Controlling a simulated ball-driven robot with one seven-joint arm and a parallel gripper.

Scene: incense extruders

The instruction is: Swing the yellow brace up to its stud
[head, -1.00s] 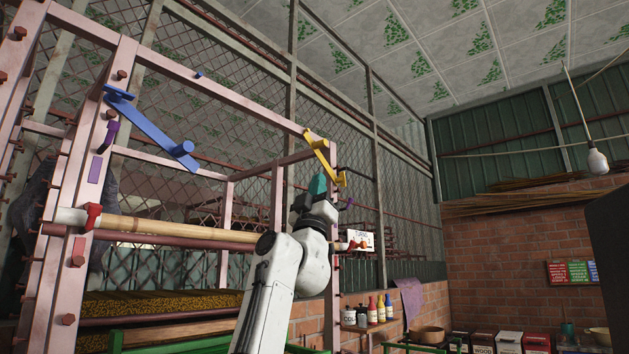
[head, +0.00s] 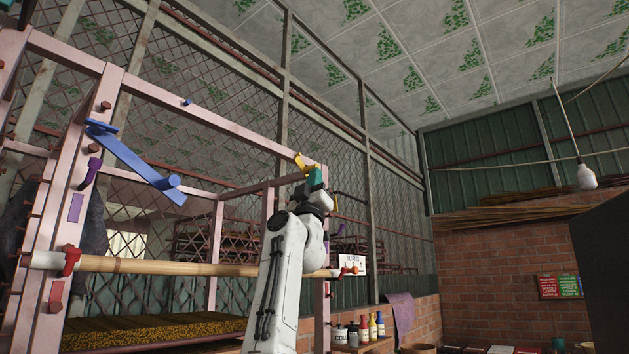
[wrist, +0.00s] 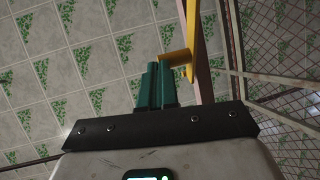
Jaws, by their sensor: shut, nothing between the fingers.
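The yellow brace (head: 301,161) hangs from the pink frame's top beam near its right corner. Its upper end shows in the head view; my gripper hides most of the rest. In the wrist view the yellow brace (wrist: 190,22) runs up out of the picture, with a short yellow peg (wrist: 175,58) sticking out to the left. My gripper (head: 315,180) has teal fingers, shut and empty, pointing up. In the wrist view my gripper (wrist: 157,68) has its tips just below and beside the peg. I cannot tell whether they touch. I cannot make out the yellow brace's stud.
A blue brace (head: 135,165) slopes down from the left post, with a small blue stud (head: 187,101) on the beam above. A wooden roller (head: 160,266) crosses the frame behind my arm. Bottles (head: 372,325) stand on a shelf at lower right. Mesh fencing (head: 235,120) lies behind.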

